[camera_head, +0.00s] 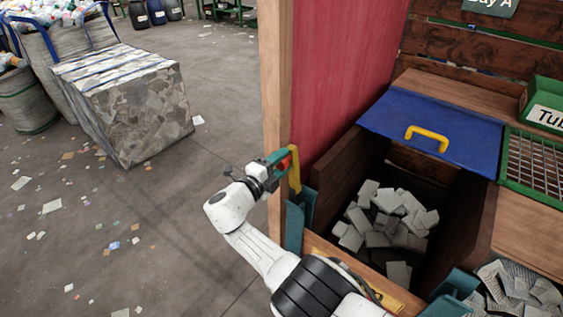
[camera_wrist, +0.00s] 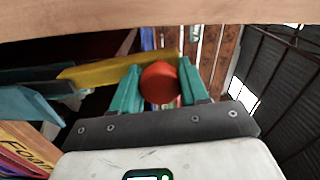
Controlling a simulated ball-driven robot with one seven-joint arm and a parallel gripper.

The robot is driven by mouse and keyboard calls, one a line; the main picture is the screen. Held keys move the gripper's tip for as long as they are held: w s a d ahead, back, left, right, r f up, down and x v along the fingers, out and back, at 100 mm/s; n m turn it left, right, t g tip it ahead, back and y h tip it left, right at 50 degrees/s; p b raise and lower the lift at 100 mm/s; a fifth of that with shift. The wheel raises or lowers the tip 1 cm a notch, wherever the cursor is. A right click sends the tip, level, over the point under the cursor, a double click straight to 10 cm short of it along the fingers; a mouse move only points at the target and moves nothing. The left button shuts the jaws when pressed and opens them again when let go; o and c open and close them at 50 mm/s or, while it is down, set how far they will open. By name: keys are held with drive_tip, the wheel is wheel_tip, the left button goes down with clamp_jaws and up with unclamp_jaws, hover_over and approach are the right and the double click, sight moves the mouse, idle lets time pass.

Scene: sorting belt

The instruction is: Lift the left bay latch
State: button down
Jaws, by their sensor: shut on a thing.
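The left bay latch is a yellow bar (camera_head: 295,172) with a red ball knob (camera_head: 285,164), beside the wooden post at the bay's left front corner. In the wrist view the red knob (camera_wrist: 159,82) sits between the two teal fingers, and the yellow bar (camera_wrist: 95,74) runs off to the left behind it. My gripper (camera_head: 280,160) is shut on the red knob; it also fills the middle of the wrist view (camera_wrist: 161,90). A teal bracket (camera_head: 294,226) stands just below the bar. The bar looks upright in the head view.
The open bay holds several grey pieces (camera_head: 384,220). A blue lid (camera_head: 440,128) with a yellow handle (camera_head: 427,138) lies behind it. A green tub (camera_head: 545,107) and wire grid (camera_head: 535,163) are at right. A pressed bale (camera_head: 125,100) stands on the littered floor at left.

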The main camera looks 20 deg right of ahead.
drive_tip(key=shift+w+a+n, duration=0.2)
drive_tip(key=shift+n, duration=0.1)
drive_tip(key=c, duration=0.6)
unclamp_jaws()
drive_tip(key=shift+a, duration=0.1)
drive_tip(key=p+v, duration=0.2)
drive_tip(key=v, duration=0.8)
drive_tip(key=shift+s+a+f+p, duration=0.1)
drive_tip(key=shift+s+a+p, duration=0.15)
drive_tip(key=shift+p, duration=0.15)
drive_tip(key=shift+w, duration=0.1)
